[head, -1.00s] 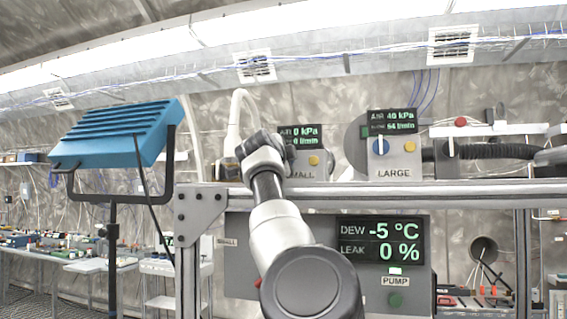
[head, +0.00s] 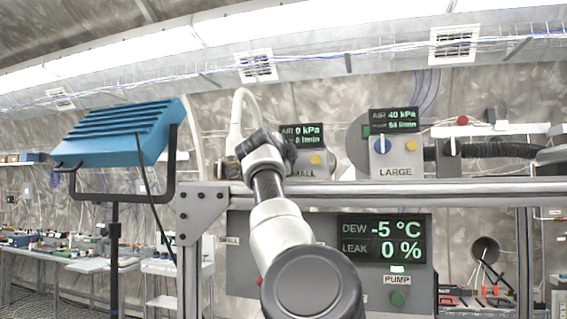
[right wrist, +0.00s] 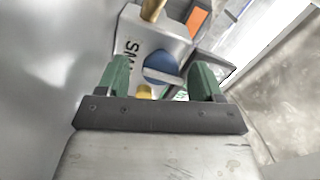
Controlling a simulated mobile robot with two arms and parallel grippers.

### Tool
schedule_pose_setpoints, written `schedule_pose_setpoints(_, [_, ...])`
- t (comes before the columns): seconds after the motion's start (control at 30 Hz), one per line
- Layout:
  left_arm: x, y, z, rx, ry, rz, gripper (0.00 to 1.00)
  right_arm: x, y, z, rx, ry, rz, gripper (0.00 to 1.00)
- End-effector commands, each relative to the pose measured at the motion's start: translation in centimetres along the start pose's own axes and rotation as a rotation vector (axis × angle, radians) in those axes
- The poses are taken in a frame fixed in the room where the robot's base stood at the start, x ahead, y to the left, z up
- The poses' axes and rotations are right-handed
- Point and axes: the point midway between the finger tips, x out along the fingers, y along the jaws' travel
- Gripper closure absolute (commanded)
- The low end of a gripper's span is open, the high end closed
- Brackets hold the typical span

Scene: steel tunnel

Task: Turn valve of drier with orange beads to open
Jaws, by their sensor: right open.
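The small drier (right wrist: 135,48) fills the upper middle of the right wrist view; its label is partly hidden. An orange window (right wrist: 198,20) shows at its top. Its valve is a blue disc (right wrist: 158,66) with a pale bar handle (right wrist: 166,78). My right gripper (right wrist: 161,62) is open, its green fingers on either side of the valve; I cannot tell whether they touch it. In the head view my right arm reaches up to the small drier (head: 303,160) and hides its valve. My left gripper is not in view.
The large drier (head: 396,160) stands to the right, with a blue valve (head: 379,145). A metal frame beam (head: 450,192) runs below the driers. A display panel (head: 382,240) hangs under it. A blue lamp (head: 120,133) stands at the left.

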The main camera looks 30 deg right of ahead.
Motion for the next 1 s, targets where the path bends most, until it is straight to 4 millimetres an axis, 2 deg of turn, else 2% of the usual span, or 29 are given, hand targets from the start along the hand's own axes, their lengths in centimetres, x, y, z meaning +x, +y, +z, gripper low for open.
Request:
schedule_pose_setpoints(0.17, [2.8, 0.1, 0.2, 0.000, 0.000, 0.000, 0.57, -2.3, 0.6, 0.3, 0.003, -0.002, -0.004, 0.33])
schedule_pose_setpoints(0.4, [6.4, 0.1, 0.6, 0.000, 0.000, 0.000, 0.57, -6.9, 0.7, 0.3, 0.002, -0.002, -0.003, 0.33])
schedule_pose_setpoints(0.6, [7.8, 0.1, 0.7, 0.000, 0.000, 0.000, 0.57, -9.7, 0.3, 0.3, 0.000, -0.002, -0.002, 0.33])
schedule_pose_setpoints(0.77, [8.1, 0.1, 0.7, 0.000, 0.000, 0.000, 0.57, -10.5, 0.1, 0.2, -0.002, -0.002, 0.001, 0.33])
schedule_pose_setpoints(1.0, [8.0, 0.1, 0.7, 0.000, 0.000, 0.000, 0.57, -10.5, 0.1, 0.2, -0.002, -0.002, 0.001, 0.33])
